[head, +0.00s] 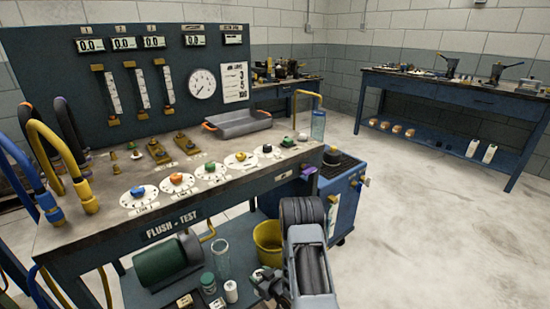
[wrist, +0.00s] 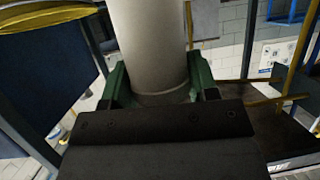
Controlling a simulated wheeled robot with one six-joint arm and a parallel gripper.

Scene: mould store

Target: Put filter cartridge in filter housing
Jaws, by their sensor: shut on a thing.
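The filter cartridge appears to be the pale grey-white cylinder (wrist: 150,45) in the wrist view. It stands between the green fingers of my gripper (wrist: 160,92), which are shut on it near its lower visible end. Its top runs out of the picture. In the head view my gripper (head: 266,281) is low at the front, beside the bench's lower shelf. A small white cylinder (head: 231,291) shows just left of it; I cannot tell if this is the held one. I cannot identify the filter housing with certainty.
The flush-test bench (head: 110,235) has dials and hoses on top. Its lower shelf holds a green drum (head: 165,262), a clear cylinder (head: 221,258), a jar (head: 208,283) and a yellow bucket (head: 268,240). A blue cabinet (head: 343,195) stands right of it. The floor to the right is clear.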

